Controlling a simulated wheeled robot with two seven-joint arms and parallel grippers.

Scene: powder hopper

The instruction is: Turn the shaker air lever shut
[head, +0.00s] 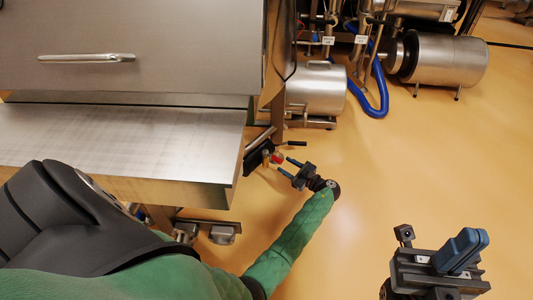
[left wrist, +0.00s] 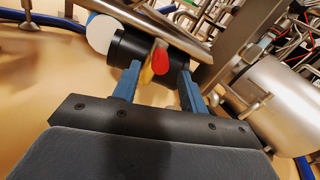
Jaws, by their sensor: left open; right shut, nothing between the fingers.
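The air lever is a small red handle (head: 277,158) on a brass-coloured fitting, at a black bracket (head: 256,158) off the right end of the steel bench. My left gripper (head: 284,164) is open, with its blue fingertips close to the red handle. In the left wrist view the red end of the lever (left wrist: 160,61) shows between the two open fingers (left wrist: 158,78), apart from both as far as I can see. A yellow part lies beside it, with a black cylinder behind. My right gripper (head: 462,250) is shut and empty at the lower right, far from the lever.
A steel bench (head: 120,140) stands left of the lever, under a cabinet with a bar handle (head: 86,58). A steel motor (head: 315,92), a blue hose (head: 378,102) and another steel cylinder (head: 447,60) stand behind. The floor (head: 400,165) at right is clear.

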